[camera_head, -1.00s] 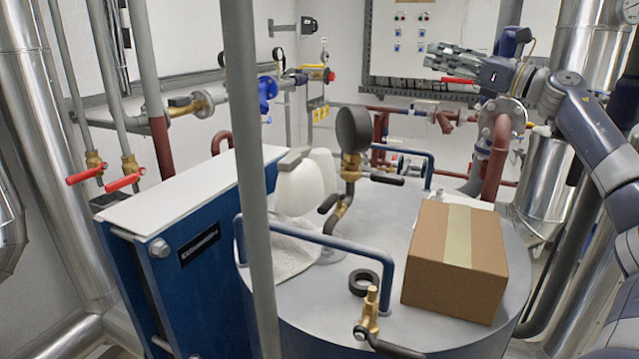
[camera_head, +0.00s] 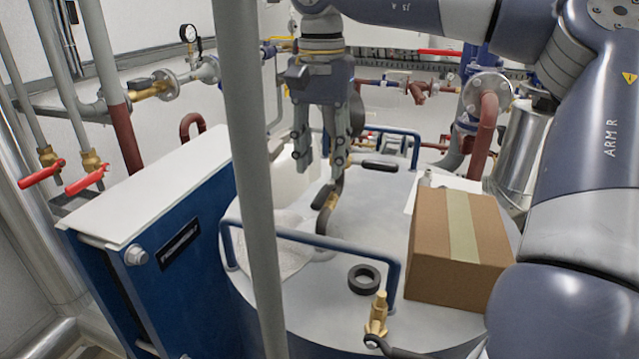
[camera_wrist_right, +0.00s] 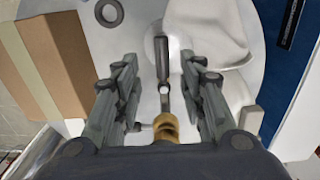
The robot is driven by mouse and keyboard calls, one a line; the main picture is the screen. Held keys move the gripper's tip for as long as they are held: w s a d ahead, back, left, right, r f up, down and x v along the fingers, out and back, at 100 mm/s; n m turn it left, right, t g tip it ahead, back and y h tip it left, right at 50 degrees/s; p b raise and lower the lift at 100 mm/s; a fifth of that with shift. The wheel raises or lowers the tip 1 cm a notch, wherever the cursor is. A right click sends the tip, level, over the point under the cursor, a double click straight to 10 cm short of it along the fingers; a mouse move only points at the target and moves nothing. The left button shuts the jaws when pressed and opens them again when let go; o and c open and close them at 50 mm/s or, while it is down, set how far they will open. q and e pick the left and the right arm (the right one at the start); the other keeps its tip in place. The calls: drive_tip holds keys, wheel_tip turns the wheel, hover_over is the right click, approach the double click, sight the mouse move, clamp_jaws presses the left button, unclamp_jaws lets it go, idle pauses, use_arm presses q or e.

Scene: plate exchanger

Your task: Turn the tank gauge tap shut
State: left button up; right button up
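The tank gauge (camera_head: 357,112) stands on a pipe on the grey tank and is mostly hidden behind my right gripper. Below it, a brass fitting (camera_head: 331,200) with a black lever (camera_head: 322,196) shows on the pipe. Another black lever (camera_head: 380,166) sticks out to the right. My right gripper (camera_head: 321,168) points down, open, just above the fitting. In the right wrist view, the gripper (camera_wrist_right: 161,72) has its fingers apart, with a brass part (camera_wrist_right: 166,128) and the grey pipe between them. Contact cannot be told. My left gripper is out of view.
A cardboard box (camera_head: 458,245) and a black ring (camera_head: 364,279) sit on the tank top (camera_head: 330,290). A blue rail (camera_head: 310,238) runs across its front. A grey vertical pipe (camera_head: 250,180) stands in front, left of my gripper. A brass valve (camera_head: 377,315) is near the front.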

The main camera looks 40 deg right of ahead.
sight(320, 196)
wheel_tip(320, 196, down, 6)
drive_tip(key=shift+w+f+p, duration=0.1)
drive_tip(key=shift+f+p, duration=0.15)
drive_tip(key=shift+p, duration=0.25)
drive_tip(key=shift+c, duration=0.4)
clamp_jaws()
